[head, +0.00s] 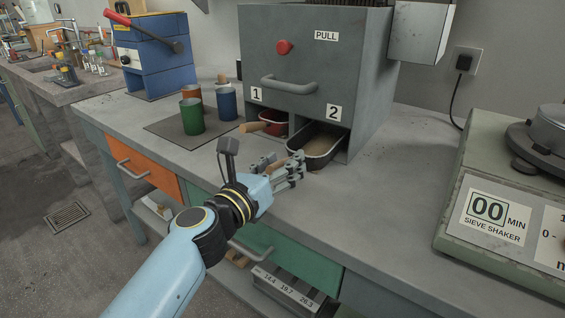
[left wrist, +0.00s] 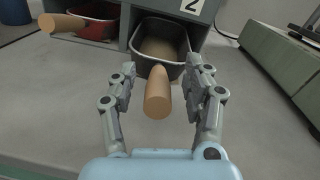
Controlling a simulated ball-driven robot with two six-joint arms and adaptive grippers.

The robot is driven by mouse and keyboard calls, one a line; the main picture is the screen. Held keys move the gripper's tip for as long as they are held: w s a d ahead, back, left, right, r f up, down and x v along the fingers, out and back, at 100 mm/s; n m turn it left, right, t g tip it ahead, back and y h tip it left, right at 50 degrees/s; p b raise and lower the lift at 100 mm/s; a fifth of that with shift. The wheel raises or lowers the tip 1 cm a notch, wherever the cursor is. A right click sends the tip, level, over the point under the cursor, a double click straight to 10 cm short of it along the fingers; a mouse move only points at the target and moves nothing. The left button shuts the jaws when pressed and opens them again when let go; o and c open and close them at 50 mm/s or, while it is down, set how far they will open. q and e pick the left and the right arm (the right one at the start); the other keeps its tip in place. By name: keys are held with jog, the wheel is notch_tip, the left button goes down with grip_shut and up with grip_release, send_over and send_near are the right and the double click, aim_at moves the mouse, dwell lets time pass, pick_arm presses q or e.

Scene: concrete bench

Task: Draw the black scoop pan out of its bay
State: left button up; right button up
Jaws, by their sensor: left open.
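The black scoop pan (head: 320,150) sits in the bay labelled 2 of the grey cabinet (head: 330,70), its front end showing at the bay mouth. Pale material lies in it. Its wooden handle (left wrist: 157,92) points out toward me in the left wrist view. My left gripper (head: 293,171) is open, with its fingers on either side of the handle. In the left wrist view the fingers (left wrist: 162,90) stand apart from the handle, with a gap on each side. In the head view the fingers partly hide the handle. My right gripper is not in view.
A red pan (head: 270,124) with a wooden handle (head: 253,127) sits in bay 1. A sieve shaker (head: 500,215) stands at right. The bench front is clear.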

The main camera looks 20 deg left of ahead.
pick_arm(q)
jog(key=v, duration=1.1)
jog(key=shift+s, duration=0.3)
jog(key=shift+a, duration=0.2)
jog(key=s+a+f+m+g+y, duration=0.1)
jog(key=s+f+m+g, duration=0.35)
jog(key=f, duration=0.95)
jog(key=s+a+f+m+g+y, duration=0.1)
jog(key=s+a+f+m+g, duration=0.3)
jog(key=f, duration=1)
jog(key=s+a+f+m+g+y, duration=0.1)
jog(key=s+a+f+m+g, duration=0.1)
jog(key=s+f+m, duration=0.4)
jog(key=s+a+f+m+g+y, duration=0.1)
jog(key=s+a+f+m+g, duration=0.2)
jog(key=s+m, duration=0.9)
jog(key=s+a+f+m+g+y, duration=0.1)
jog(key=s+a+f+m+g, duration=0.2)
jog(key=s+f+m, duration=0.6)
jog(key=shift+s+f+y, duration=0.4)
jog(key=shift+s+f, duration=0.1)
jog(key=shift+s, duration=3.75)
